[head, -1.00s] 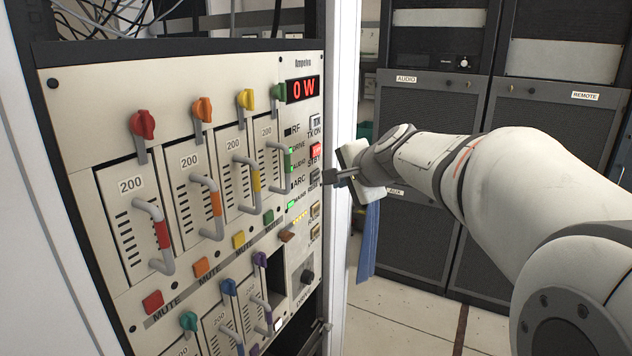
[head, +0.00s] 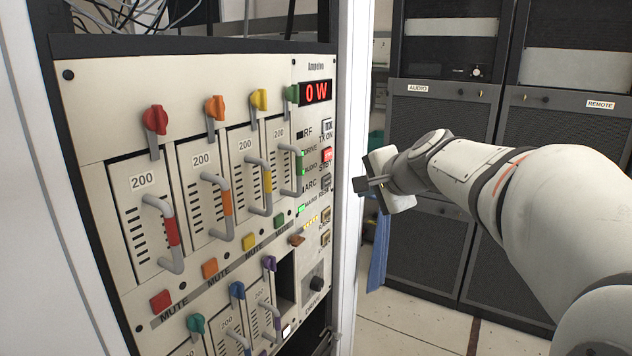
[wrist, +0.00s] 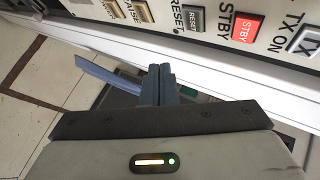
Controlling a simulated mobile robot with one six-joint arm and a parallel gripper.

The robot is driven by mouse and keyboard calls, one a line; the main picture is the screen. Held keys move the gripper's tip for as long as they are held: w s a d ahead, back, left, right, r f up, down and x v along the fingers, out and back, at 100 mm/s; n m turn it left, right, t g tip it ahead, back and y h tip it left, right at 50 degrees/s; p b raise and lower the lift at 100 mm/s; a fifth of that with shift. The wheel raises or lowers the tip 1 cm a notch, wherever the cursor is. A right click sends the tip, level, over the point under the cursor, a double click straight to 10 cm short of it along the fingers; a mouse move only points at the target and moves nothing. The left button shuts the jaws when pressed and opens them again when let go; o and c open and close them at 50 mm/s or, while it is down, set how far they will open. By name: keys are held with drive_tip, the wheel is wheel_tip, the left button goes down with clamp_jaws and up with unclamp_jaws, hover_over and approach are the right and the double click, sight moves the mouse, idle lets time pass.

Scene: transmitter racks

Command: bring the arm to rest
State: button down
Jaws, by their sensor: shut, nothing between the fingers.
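My gripper (head: 366,184) is shut and empty in the head view, to the right of the rack's white door-frame edge and apart from the panel. In the wrist view its two fingers (wrist: 160,84) are pressed together. My arm reaches in from the right side of the head view. The transmitter panel (head: 100,100) shows a red "0 W" display (head: 317,92) and a column of buttons. The red STBY button (head: 327,154) is lit; it also shows in the wrist view (wrist: 243,28).
The white rack upright (head: 352,120) stands between the panel and my gripper. Dark cabinets labelled AUDIO (head: 418,88) and REMOTE (head: 600,104) stand behind my arm. A blue cloth-like strip (head: 378,260) hangs below my gripper. Tiled floor (head: 410,325) is open at the lower middle.

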drive_tip(key=s+f+n+g+h, duration=0.2)
drive_tip(key=s+f+n+g, duration=0.2)
drive_tip(key=s+f, duration=0.6)
drive_tip(key=s+f+n+g+h, duration=0.1)
drive_tip(key=s+f+n+g, duration=0.2)
drive_tip(key=s+f+n, duration=0.5)
drive_tip(key=s+f, duration=0.2)
drive_tip(key=s, duration=0.6)
drive_tip(key=shift+s+a+n+g+h, duration=0.25)
drive_tip(key=shift+s+n+g+h, duration=0.05)
drive_tip(key=shift+s+g+h, duration=0.1)
